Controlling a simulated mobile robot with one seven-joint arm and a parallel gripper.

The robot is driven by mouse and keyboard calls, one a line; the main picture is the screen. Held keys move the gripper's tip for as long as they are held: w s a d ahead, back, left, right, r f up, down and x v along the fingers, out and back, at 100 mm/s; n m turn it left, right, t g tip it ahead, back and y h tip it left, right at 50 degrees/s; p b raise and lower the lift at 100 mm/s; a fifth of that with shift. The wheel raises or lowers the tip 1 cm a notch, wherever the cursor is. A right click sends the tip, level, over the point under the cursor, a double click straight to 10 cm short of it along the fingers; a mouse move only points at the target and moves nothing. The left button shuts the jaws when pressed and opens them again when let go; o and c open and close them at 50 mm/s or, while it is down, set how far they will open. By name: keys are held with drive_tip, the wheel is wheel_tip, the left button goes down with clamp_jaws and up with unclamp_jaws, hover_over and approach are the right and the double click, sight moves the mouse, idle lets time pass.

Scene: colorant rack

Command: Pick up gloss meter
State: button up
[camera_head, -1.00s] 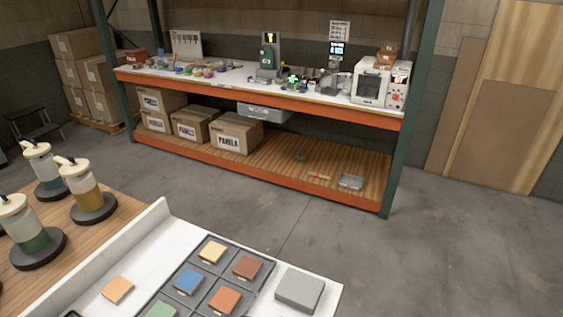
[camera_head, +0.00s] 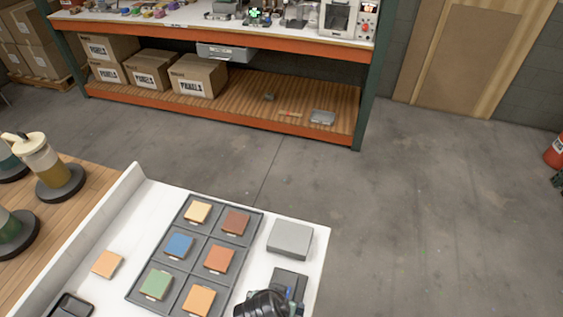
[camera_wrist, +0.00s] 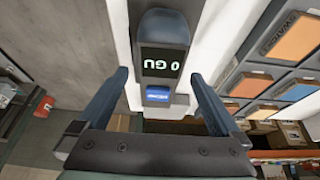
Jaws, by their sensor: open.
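The gloss meter (camera_wrist: 163,62) is a dark handheld device with a "0 GU" display and a blue label in the wrist view. In the head view the gloss meter (camera_head: 290,281) lies at the near right of the white tabletop, partly hidden by my dark wrist. My gripper (camera_wrist: 159,78) is open. In the wrist view its two fingers are on either side of the gloss meter's lower end, with gaps visible and nothing held.
A grey tray (camera_head: 210,244) with several coloured panels lies left of the meter. A flat grey block (camera_head: 290,238) sits just behind it. A loose orange panel (camera_head: 107,264) and pump bottles (camera_head: 47,165) are farther left. Beyond the table is open floor (camera_head: 400,200).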

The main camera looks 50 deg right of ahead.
drive_tip(key=shift+x, duration=1.6)
clamp_jaws()
